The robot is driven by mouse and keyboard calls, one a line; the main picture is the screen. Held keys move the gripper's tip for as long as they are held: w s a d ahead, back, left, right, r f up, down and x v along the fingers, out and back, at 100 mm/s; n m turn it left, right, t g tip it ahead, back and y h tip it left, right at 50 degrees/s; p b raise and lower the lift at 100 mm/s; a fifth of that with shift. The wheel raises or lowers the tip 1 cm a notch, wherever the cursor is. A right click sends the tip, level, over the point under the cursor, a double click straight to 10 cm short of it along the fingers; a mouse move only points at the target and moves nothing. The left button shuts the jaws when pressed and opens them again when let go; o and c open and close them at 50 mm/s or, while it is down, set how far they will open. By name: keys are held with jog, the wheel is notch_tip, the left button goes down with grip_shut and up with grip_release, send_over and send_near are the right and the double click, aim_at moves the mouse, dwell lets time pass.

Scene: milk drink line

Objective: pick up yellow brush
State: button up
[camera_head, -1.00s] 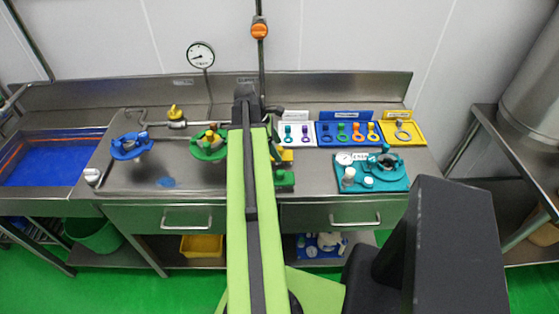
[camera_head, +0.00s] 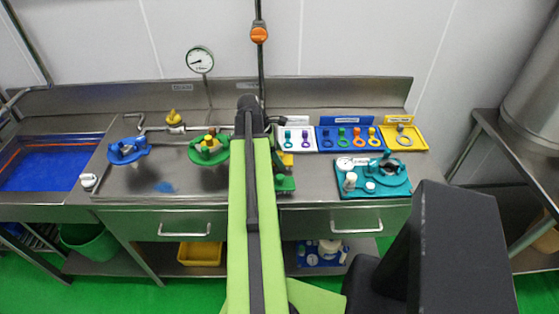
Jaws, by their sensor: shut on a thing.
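My green and black arm rises through the middle of the view and covers part of the steel counter (camera_head: 320,170). My gripper is hidden behind it, so its jaws and what they hold do not show. A small yellow piece (camera_head: 287,160) shows just right of the arm, above a green block (camera_head: 285,184). Both are partly covered, and I cannot tell whether the yellow piece is the yellow brush. No brush shape is clear elsewhere on the counter.
Blue (camera_head: 127,150) and green (camera_head: 208,150) round fittings are left of the arm. White, blue and yellow trays (camera_head: 416,143) line the back right. A teal tray (camera_head: 398,187) with a gauge sits near the front. A blue basin (camera_head: 45,170) is far left.

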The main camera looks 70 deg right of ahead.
aim_at(282, 153)
jog(key=shift+r, duration=0.15)
notch_tip(282, 153, up, 4)
jog(key=p, duration=0.4)
jog(key=shift+r+p, duration=0.15)
jog(key=shift+p, duration=0.15)
jog(key=s+a+r+p, duration=0.2)
jog(key=s+r+p, duration=0.4)
jog(key=s, duration=0.5)
jog(key=shift+s+r, duration=0.2)
jog(key=shift+s, duration=0.05)
